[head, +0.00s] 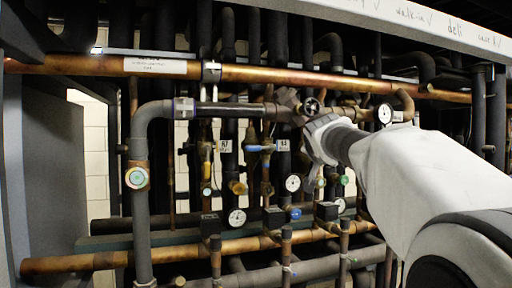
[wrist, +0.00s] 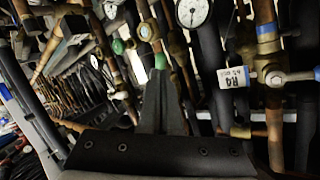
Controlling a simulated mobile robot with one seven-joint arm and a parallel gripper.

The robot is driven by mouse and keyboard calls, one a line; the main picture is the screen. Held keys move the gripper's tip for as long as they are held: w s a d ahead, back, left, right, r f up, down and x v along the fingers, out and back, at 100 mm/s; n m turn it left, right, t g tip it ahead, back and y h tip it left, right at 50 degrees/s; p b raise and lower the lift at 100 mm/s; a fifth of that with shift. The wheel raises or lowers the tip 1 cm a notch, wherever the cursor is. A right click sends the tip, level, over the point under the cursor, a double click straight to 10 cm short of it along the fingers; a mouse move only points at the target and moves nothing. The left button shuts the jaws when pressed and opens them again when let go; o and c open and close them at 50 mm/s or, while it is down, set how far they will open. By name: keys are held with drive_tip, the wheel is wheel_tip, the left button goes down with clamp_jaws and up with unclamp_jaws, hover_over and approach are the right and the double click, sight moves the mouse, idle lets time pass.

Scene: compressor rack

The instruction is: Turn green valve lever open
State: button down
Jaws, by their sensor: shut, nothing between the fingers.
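My gripper (wrist: 161,78) is shut and empty in the wrist view, its dark fingers pointing up the picture among the pipes. A small green part (wrist: 160,62) shows just beyond the fingertips; I cannot tell whether they touch. A second green part (wrist: 118,46) is to the left of the fingers. I cannot tell for sure which is the green valve lever, or how it is turned.
A copper pipe (head: 270,76) crosses the upper rack, and a grey pipe (head: 140,215) bends down at the left. Blue valve handles (head: 260,148) and several gauges (head: 237,217) crowd the middle. A white-dial gauge (wrist: 192,12) and a tagged valve (wrist: 270,75) are right of the fingers.

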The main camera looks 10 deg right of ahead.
drive_tip(key=shift+p+x, duration=0.5)
drive_tip(key=shift+x, duration=1)
drive_tip(key=shift+f+b, duration=0.15)
drive_tip(key=shift+b, duration=0.15)
drive_tip(key=shift+d+b, duration=0.15)
drive_tip(key=shift+b, duration=0.45)
